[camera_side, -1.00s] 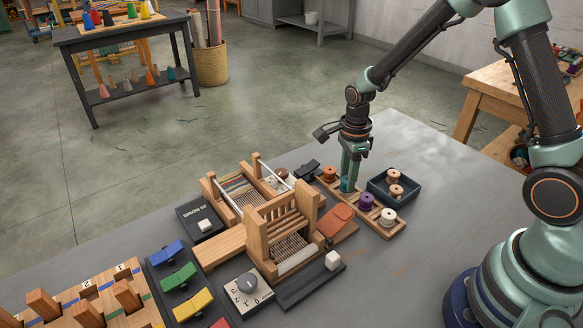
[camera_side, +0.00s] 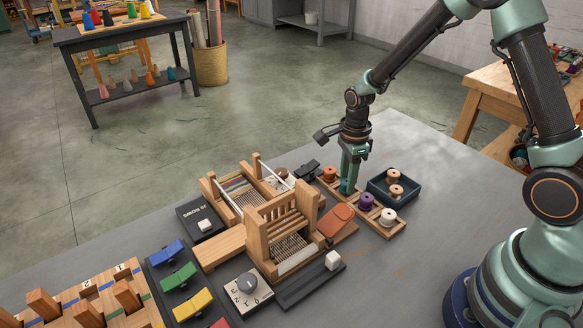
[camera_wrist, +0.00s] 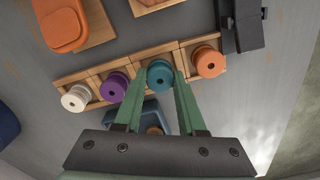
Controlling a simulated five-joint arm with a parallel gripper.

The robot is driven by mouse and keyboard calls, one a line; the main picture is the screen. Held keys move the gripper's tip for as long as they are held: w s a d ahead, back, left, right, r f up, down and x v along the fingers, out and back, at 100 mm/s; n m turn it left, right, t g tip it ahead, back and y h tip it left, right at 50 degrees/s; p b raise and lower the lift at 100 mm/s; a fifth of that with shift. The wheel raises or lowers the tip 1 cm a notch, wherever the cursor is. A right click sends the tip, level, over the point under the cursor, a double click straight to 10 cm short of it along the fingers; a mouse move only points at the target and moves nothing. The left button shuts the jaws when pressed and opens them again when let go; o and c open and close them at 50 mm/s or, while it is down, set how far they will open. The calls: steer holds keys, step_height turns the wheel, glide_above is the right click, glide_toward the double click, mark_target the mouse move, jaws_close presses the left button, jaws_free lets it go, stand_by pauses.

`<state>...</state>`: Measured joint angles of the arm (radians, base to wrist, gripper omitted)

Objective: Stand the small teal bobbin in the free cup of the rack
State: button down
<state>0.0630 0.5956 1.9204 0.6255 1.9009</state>
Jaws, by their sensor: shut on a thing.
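The small teal bobbin (camera_wrist: 160,74) sits upright between my gripper's fingertips in the wrist view, at the rack's cup between the purple and orange bobbins. My gripper (camera_side: 347,186) points down over the rack and is shut on the teal bobbin. In the side view only a little teal shows at the fingertips. The wooden rack (camera_side: 396,228) also shows in the wrist view (camera_wrist: 76,77). It holds a white bobbin (camera_wrist: 76,98), a purple bobbin (camera_wrist: 113,88) and an orange bobbin (camera_wrist: 208,62). Whether the teal bobbin rests on the cup floor I cannot tell.
A dark tray (camera_side: 378,198) with wooden spools (camera_side: 394,183) stands right of the rack. A small wooden loom (camera_side: 262,235) and an orange-topped block (camera_side: 335,219) stand to the left. The grey table is clear in front of the rack.

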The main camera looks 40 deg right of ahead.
steer(key=shift+f, duration=0.2)
jaws_free()
stand_by(0.5)
steer(key=shift+r, duration=3.75)
steer(key=shift+r, duration=0.2)
steer(key=s+r+n+t, duration=0.2)
steer(key=s+r+n, duration=0.1)
steer(key=r+n, duration=0.2)
steer(key=s+a+r+n+t, duration=0.1)
steer(key=s+r+n, duration=0.3)
steer(key=n, duration=0.6)
steer(key=s+a+r+n+t, duration=0.1)
steer(key=s+r+n+t, duration=0.1)
steer(key=s+r+n, duration=0.2)
steer(key=shift+s+a+r+n+t, duration=0.15)
steer(key=shift+r+n, duration=0.5)
steer(key=shift+n, duration=0.2)
steer(key=shift+s+a+r+n+t, duration=0.1)
steer(key=shift+r+n+t, duration=0.05)
steer(key=shift+r+n, duration=0.6)
